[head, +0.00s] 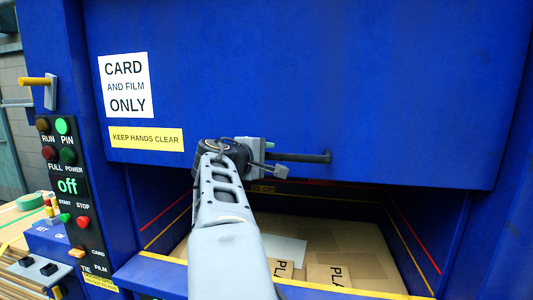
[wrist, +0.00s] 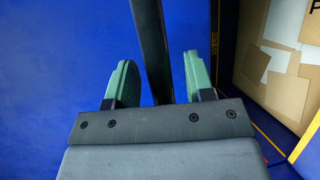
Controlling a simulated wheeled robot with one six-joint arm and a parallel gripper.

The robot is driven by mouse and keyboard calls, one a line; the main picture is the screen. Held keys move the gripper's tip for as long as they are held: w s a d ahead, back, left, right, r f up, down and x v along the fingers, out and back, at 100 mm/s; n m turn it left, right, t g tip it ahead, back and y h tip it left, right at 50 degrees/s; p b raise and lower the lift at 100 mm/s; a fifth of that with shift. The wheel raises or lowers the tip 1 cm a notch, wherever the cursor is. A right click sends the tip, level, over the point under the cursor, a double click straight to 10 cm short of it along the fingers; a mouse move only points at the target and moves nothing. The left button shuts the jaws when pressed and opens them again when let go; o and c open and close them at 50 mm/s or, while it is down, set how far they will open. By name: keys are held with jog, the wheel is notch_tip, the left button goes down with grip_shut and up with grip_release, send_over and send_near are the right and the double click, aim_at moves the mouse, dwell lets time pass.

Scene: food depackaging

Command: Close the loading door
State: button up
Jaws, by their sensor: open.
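The loading door (head: 330,70) is a large blue panel in the head view. Its lower edge hangs above an open chamber with flattened cardboard (head: 345,265) inside. A black bar handle (head: 300,157) is fixed near the door's lower edge. A gap shows on either side of the bar. The door's blue face (wrist: 60,70) also fills the left.
A control panel (head: 65,190) with buttons and a green "off" display stands left of the door. A yellow-ended lever (head: 36,81) is above it. The chamber's front sill (head: 160,258) has a yellow edge. Cardboard (wrist: 280,60) shows at right in the wrist view.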

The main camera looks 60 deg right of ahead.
jog(key=shift+s+d, duration=0.1)
jog(key=shift+d, duration=0.15)
grip_shut()
dwell(0.4)
